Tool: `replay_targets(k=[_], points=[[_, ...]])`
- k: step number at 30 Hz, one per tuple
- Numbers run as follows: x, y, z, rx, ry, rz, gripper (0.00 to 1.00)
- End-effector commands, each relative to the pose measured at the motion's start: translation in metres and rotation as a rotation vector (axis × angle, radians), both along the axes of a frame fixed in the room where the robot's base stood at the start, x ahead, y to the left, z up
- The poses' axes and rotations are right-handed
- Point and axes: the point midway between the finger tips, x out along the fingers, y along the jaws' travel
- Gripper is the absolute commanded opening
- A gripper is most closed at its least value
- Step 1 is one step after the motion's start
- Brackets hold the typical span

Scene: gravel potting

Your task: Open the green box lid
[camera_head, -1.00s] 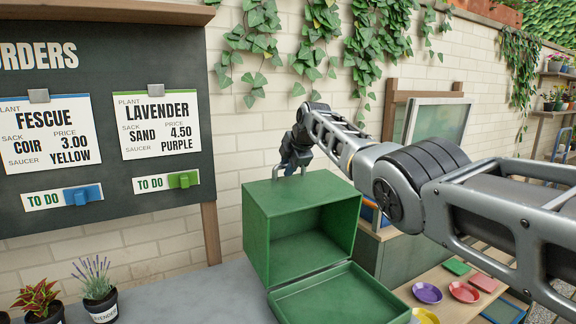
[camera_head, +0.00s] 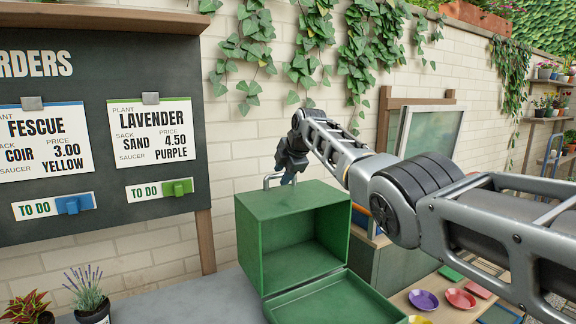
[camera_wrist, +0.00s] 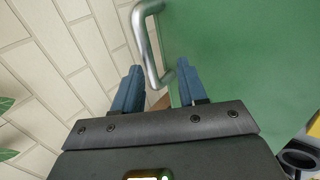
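The green box (camera_head: 257,252) stands on the grey counter with its open, hollow side facing me. A green panel (camera_head: 335,302), which looks like its lid, is swung down at the front, level with the opening's lower edge. A metal handle (camera_head: 268,181) rises at the box's back left top edge. My gripper (camera_head: 289,178) is at this handle. In the wrist view, my gripper (camera_wrist: 158,84) has its two blue fingers apart, with the handle (camera_wrist: 147,48) reaching into the gap between them. I cannot tell whether the fingers touch it.
An order board (camera_head: 110,130) is on the left, with a lavender pot (camera_head: 90,300) below it. A brick wall with ivy is close behind the box. Purple (camera_head: 423,300) and red saucers (camera_head: 460,299) lie on a wooden surface at right. Bare counter lies left of the box.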

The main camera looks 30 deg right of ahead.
Motion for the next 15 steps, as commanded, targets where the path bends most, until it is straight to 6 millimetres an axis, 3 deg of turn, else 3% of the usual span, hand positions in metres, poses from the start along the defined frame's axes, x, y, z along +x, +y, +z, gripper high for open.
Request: replay_targets(k=[15], points=[[-0.036, 0.0, 0.04, -0.001, -0.002, 0.0, 0.42]])
